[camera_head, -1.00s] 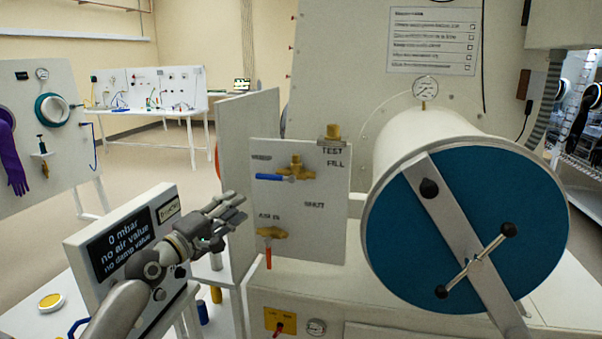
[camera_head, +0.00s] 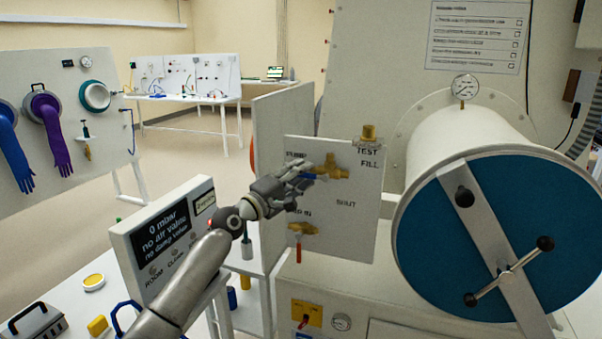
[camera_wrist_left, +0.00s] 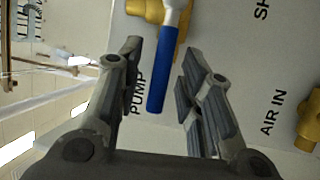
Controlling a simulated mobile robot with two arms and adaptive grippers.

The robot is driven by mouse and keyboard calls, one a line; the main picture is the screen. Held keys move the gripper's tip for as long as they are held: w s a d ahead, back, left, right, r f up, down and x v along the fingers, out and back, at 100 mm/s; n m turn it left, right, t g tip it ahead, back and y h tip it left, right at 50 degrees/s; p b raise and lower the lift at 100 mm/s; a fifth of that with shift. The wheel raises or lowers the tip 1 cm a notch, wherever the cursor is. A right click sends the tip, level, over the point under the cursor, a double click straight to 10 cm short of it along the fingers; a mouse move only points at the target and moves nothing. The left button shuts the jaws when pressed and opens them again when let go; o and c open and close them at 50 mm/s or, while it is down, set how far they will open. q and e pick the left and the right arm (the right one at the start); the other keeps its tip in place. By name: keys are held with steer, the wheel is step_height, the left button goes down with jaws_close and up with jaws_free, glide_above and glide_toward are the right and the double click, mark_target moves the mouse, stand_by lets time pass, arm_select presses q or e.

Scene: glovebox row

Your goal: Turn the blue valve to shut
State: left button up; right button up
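The blue valve handle (camera_wrist_left: 157,85) is on a brass valve body (camera_head: 332,168) on a white panel (camera_head: 350,225) marked PUMP, SHUT, TEST, FILL and AIR IN. In the head view most of the handle is hidden behind my left gripper (camera_head: 300,180); a bit of blue shows next to the brass. In the left wrist view my left gripper (camera_wrist_left: 158,65) is open, with the free end of the blue handle between its two fingers and a gap on both sides. The handle points away from the brass body towards the PUMP label. My right gripper is not in view.
A red-handled valve (camera_head: 299,248) sits just below on the same panel. A large blue round door (camera_head: 510,220) with a bar handle stands to the right. A display box (camera_head: 165,235) reading 0 mbar stands left, near my left arm.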

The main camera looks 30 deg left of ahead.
arm_select(q)
steer(key=shift+w+d, duration=0.1)
steer(key=shift+w, duration=0.1)
jaws_close()
steer(key=shift+f, duration=0.1)
stand_by(0.4)
